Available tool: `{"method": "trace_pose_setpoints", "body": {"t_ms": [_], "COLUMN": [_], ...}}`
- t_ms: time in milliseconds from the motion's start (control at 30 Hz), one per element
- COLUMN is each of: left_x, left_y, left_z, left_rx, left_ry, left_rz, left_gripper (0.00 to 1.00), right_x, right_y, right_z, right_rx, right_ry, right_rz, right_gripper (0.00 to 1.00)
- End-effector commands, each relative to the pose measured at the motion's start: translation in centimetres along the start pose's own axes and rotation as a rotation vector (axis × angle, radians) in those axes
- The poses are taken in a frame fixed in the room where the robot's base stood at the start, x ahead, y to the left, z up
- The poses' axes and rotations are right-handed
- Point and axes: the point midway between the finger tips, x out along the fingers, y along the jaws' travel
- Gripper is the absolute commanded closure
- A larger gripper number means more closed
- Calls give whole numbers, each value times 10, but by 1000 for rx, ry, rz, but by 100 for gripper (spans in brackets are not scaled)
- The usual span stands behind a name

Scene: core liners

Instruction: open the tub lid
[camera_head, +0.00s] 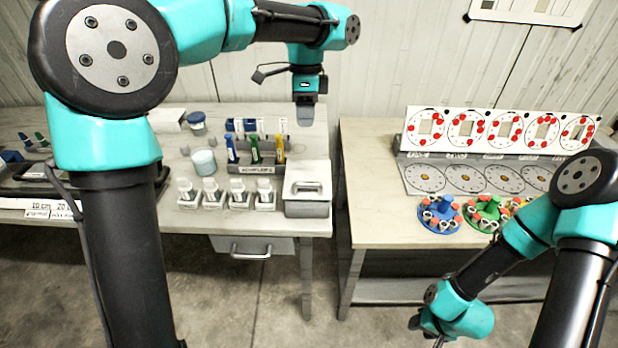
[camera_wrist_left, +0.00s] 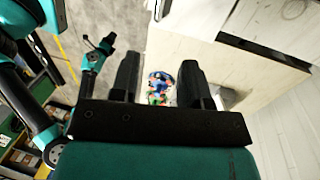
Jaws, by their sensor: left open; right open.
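The tub (camera_head: 306,207) is a pale grey box at the right front corner of the left table. Its lid (camera_head: 304,178) is on and has a raised handle bar on top. My left gripper (camera_head: 306,112) is above the back right part of the table, behind and higher than the tub, apart from it. In the left wrist view its two fingers (camera_wrist_left: 160,80) stand apart with nothing held. The tub cannot be made out there. My right gripper (camera_head: 418,325) hangs low near the bottom edge, in front of the right table; its fingers are hard to make out.
Several white-capped bottles (camera_head: 212,192) stand left of the tub, with a labelled rack (camera_head: 252,168) of coloured tubes behind them. A drawer (camera_head: 250,246) is under the table. A gap separates it from the right table (camera_head: 368,200), which holds coloured discs (camera_head: 440,213) and dial panels.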

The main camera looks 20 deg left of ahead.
Motion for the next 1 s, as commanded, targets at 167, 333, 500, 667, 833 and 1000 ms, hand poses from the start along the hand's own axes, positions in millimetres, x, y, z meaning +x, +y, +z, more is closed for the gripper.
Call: {"method": "trace_pose_setpoints", "body": {"t_ms": [167, 333, 500, 667, 833, 1000], "left_x": [6, 25, 53, 80, 109, 138], "left_y": [0, 0, 0, 0, 0, 0], "left_z": [0, 0, 0, 0, 0, 0], "left_rx": [-1, -1, -1, -1, -2, -1], "left_ry": [-1, -2, -3, -2, -1, -2], "left_rz": [1, 2, 3, 4, 4, 3], "left_gripper": [58, 58, 58, 58, 58, 58], "right_x": [0, 0, 0, 0, 0, 0], "right_y": [0, 0, 0, 0, 0, 0], "right_z": [0, 0, 0, 0, 0, 0], "right_rx": [0, 0, 0, 0, 0, 0], "right_ry": [0, 0, 0, 0, 0, 0], "right_rz": [0, 0, 0, 0, 0, 0], "right_gripper": [57, 57, 57, 57, 57, 57]}}
